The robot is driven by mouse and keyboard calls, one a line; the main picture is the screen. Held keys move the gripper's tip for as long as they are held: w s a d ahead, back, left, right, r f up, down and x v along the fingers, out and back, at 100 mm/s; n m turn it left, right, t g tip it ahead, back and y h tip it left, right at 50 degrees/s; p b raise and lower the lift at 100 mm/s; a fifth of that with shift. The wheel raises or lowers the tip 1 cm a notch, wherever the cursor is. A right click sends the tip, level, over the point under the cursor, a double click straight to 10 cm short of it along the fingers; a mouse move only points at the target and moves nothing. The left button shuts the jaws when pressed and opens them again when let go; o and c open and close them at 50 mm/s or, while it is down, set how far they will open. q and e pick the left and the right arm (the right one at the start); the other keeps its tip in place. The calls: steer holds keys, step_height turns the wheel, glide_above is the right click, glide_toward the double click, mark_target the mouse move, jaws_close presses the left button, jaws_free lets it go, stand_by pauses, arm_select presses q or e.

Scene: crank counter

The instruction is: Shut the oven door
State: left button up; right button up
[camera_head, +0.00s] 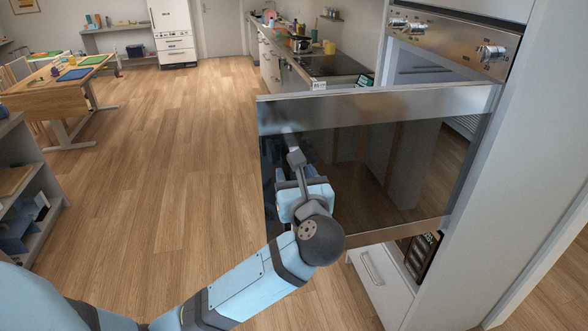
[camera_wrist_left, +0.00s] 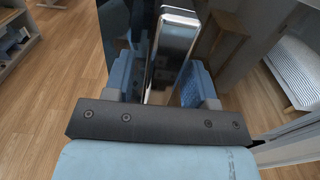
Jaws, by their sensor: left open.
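The oven door (camera_head: 385,150), a dark glass panel with steel strips, stands open, swung out from the oven front (camera_head: 452,40). Its steel bar handle (camera_head: 296,160) is near the door's left edge. My left gripper (camera_head: 303,190) is at the lower part of this handle, partly hidden by its own wrist. In the left wrist view the handle (camera_wrist_left: 172,45) runs between the two blue fingers of the gripper (camera_wrist_left: 162,78), which are apart and not clamped on it. Whether a finger touches the handle is unclear. My right gripper is not in view.
Several control knobs (camera_head: 492,53) sit on the oven front. Below the door is a white drawer front (camera_head: 380,285) with a handle. A counter with a hob (camera_head: 330,66) lies behind the door. A shelf unit (camera_head: 40,185) and table (camera_head: 50,92) stand left. The wooden floor between is clear.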

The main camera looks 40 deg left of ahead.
arm_select(q)
steer(key=shift+w+a, duration=0.5)
jaws_close()
steer(key=shift+a, duration=0.1)
